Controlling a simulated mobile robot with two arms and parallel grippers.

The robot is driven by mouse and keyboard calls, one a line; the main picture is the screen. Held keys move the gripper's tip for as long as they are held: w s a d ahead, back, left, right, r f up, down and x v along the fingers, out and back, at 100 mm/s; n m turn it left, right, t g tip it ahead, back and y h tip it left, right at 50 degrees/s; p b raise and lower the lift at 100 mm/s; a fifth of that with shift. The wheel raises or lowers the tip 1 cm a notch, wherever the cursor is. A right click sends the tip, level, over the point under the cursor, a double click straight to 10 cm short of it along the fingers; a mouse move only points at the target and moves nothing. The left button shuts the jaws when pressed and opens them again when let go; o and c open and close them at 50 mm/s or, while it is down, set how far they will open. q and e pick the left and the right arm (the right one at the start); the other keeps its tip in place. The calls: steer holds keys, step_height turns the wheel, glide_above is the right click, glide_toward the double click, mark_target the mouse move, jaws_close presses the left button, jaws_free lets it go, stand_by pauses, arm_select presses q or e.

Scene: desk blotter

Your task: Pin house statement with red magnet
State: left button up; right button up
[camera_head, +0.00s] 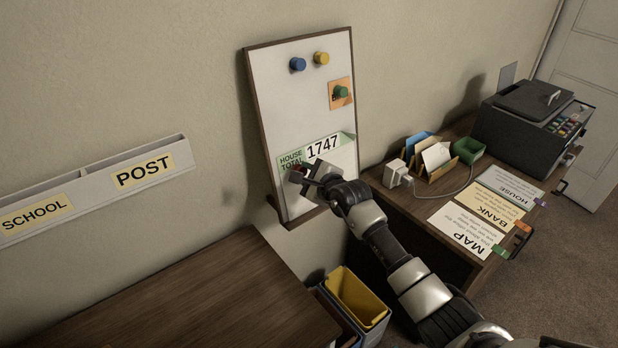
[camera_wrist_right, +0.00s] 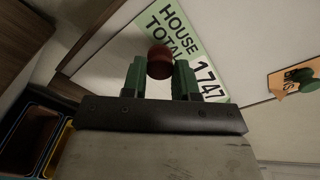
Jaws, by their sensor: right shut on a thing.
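The house statement (camera_head: 322,147), a green-and-white sheet reading "HOUSE TOTAL 1747", lies tilted against the lower part of the wall whiteboard (camera_head: 290,111). It also shows in the right wrist view (camera_wrist_right: 188,43). My right gripper (camera_head: 300,177) is at the sheet's lower left, partly covering it. Its green-tipped fingers (camera_wrist_right: 160,80) are shut on the red magnet (camera_wrist_right: 160,62), whose round end points at the sheet. Only a little red shows in the head view. I cannot tell whether the magnet touches the sheet. My left gripper is not in view.
Blue (camera_head: 298,64) and yellow (camera_head: 321,58) magnets sit high on the board; a green magnet (camera_head: 341,92) is on an orange note. A desk with cards, a letter rack (camera_head: 433,160) and a printer (camera_head: 530,115) stands right. Bins (camera_head: 357,297) stand below.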

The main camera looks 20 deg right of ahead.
steer(key=shift+w+a+f+b, duration=0.2)
steer(key=shift+w+a+b, duration=0.05)
steer(key=shift+w+b, duration=0.35)
stand_by(0.3)
stand_by(1.2)
steer(key=o, duration=0.9)
steer(key=shift+s, duration=0.15)
steer(key=v, duration=1)
steer(key=shift+s+d+r+b, duration=0.1)
steer(key=shift+s+d+b, duration=0.1)
steer(key=shift+s+b, duration=0.15)
